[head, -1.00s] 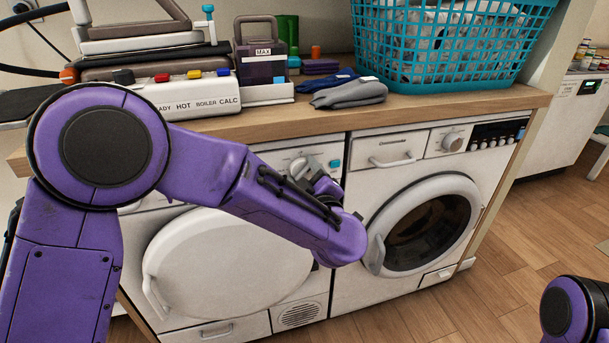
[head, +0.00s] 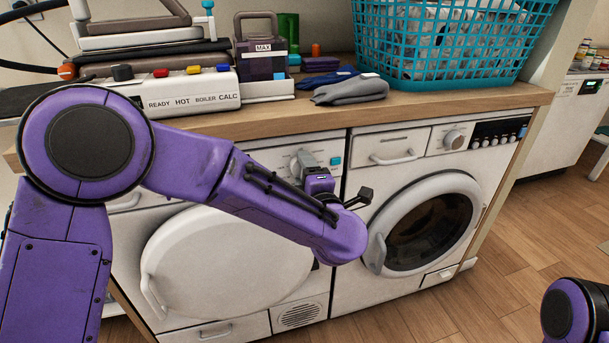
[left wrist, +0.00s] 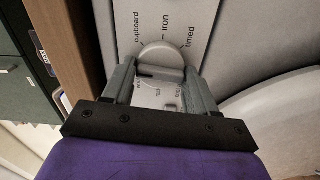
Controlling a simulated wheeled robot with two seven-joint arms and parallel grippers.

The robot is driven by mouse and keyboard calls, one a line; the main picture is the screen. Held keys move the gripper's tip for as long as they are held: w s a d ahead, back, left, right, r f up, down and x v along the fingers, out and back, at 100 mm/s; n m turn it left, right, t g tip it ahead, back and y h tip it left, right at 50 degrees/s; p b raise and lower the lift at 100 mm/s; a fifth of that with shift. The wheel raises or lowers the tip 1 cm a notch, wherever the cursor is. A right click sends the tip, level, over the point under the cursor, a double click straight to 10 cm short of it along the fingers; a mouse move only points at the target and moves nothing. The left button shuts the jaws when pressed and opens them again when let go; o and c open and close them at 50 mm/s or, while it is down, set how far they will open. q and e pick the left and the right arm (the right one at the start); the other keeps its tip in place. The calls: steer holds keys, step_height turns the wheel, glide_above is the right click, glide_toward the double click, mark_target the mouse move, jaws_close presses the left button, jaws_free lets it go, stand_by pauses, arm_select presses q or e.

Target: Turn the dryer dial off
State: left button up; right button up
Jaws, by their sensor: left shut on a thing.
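The dryer is the left machine, with a closed solid white round door (head: 232,262) and a light dial (head: 298,164) on its upper panel. In the left wrist view the round dial (left wrist: 161,53) sits between the two grey fingers of my left gripper (left wrist: 159,68), which is shut on it. The printed words cupboard, iron and timed show around its far side; other print shows between the fingers. In the head view my left wrist and gripper (head: 308,163) partly hide the dial, so its pointer position cannot be told. My right gripper is out of view.
A teal button (head: 335,161) is right of the dial. A washing machine (head: 350,290) with a glass door stands to the right. The wooden worktop (head: 440,103) above holds a steam iron station (head: 190,92), folded grey cloth (head: 350,91) and a teal basket (head: 455,75).

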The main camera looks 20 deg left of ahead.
arm_select(q)
steer(key=shift+n, duration=0.6)
steer(key=o, duration=1)
steer(key=p+v, duration=0.1)
steer(key=v, duration=0.9)
steer(key=shift+s+d, duration=0.25)
